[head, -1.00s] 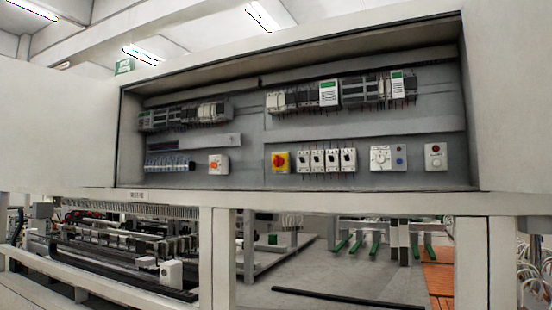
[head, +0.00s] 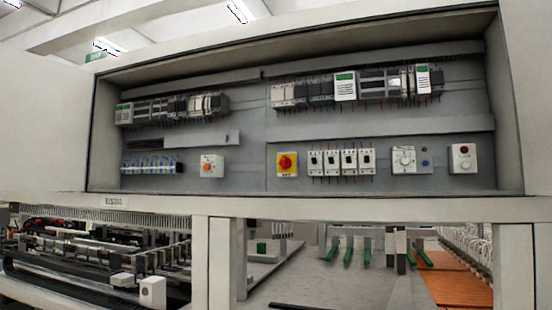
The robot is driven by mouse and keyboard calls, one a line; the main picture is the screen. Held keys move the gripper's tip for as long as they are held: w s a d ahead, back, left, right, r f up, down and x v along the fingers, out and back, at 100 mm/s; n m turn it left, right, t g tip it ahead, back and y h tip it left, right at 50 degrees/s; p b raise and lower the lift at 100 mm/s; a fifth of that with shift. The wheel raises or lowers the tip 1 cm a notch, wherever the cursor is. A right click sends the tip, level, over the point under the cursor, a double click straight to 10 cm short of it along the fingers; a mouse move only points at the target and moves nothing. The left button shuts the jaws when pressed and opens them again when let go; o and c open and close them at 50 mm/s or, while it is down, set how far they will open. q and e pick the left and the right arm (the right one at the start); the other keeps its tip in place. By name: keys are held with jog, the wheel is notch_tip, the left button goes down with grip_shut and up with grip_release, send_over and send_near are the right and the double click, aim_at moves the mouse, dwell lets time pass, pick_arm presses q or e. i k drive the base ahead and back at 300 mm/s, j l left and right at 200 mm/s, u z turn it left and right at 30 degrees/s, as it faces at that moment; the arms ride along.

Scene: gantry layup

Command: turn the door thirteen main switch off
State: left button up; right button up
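An open electrical cabinet (head: 230,178) fills the middle of the head view. A red rotary switch on a yellow plate (head: 287,163) sits on its back panel, left of a row of several white breakers (head: 340,161). A white box with an orange knob (head: 211,163) sits further left. A white box with a round dial (head: 404,160) and a white box with a red button (head: 462,158) sit to the right. Labels are too small to read, so I cannot tell which one is the door thirteen main switch. Neither gripper is in view.
Wired modules (head: 345,87) line the cabinet's upper rows, and blue terminals (head: 152,165) sit lower left. A pale frame beam (head: 370,208) runs below the cabinet. Machinery (head: 100,250) stands behind it at left, and green-ended supports (head: 348,252) stand on the grey floor.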

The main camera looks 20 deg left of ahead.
aim_at(285, 163)
jog(key=i+j+z, duration=0.1)
jog(key=j, duration=0.65)
jog(key=i+j+z, duration=0.1)
jog(key=j, duration=0.6)
jog(key=i+j+z, duration=0.1)
jog(key=j, duration=0.7)
jog(key=i+l, duration=0.05)
